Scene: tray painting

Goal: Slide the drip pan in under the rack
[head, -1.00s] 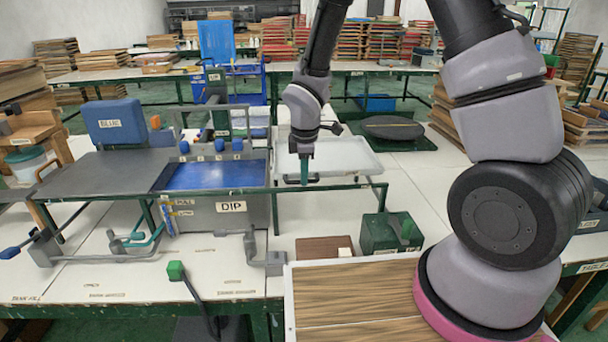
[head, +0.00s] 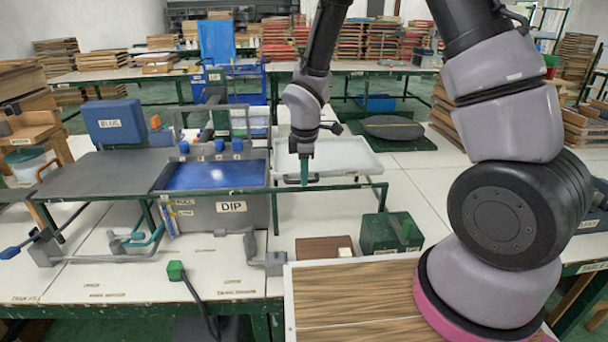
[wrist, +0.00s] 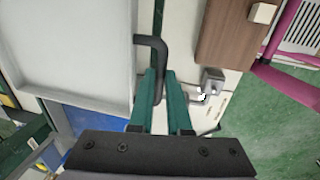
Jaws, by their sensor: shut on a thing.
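The drip pan is a shallow white tray (head: 345,160) right of the dip tank. In the wrist view the drip pan (wrist: 78,45) fills the upper left, with a dark bent handle (wrist: 160,50) at its edge. My gripper (head: 304,180) has teal fingers and reaches down at the pan's near side. In the wrist view my gripper (wrist: 161,72) is shut on the handle. The rack is a green metal frame (head: 335,187) whose front rail crosses in front of the pan. How far the pan lies beneath the rack, I cannot tell.
The grey tank marked DIP (head: 232,208) with blue liquid stands left of the pan. A green box (head: 385,235) and a brown block (head: 318,248) lie in front of the rack. Grey pipes (head: 245,240) run along the near table. Bare white table lies to the right.

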